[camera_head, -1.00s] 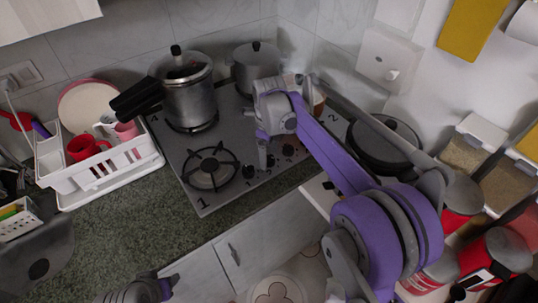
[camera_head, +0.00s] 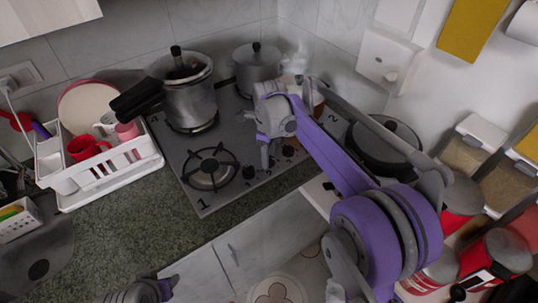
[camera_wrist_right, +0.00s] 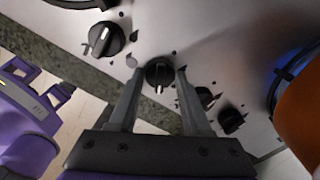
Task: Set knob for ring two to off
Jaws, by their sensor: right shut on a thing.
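The stove top (camera_head: 240,115) has a "1" at its front left corner and a "2" at its right side. Its dark knobs stand in a row along the front edge. My right gripper (camera_head: 268,162) reaches down to this row. In the right wrist view its two fingers are shut around one black knob (camera_wrist_right: 160,72), whose white mark points toward the gripper. A separate knob (camera_wrist_right: 103,40) is at left, and two more are partly behind the right finger. My left gripper is low in the head view (camera_head: 150,290), partly cut off; its jaws are unclear.
A pressure cooker (camera_head: 190,95) and a steel pot (camera_head: 257,68) stand on the back of the stove. A dark pan (camera_head: 385,140) is at right. A blue glow shows beside an orange-brown object (camera_wrist_right: 302,105). A white dish rack (camera_head: 105,175) stands at left.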

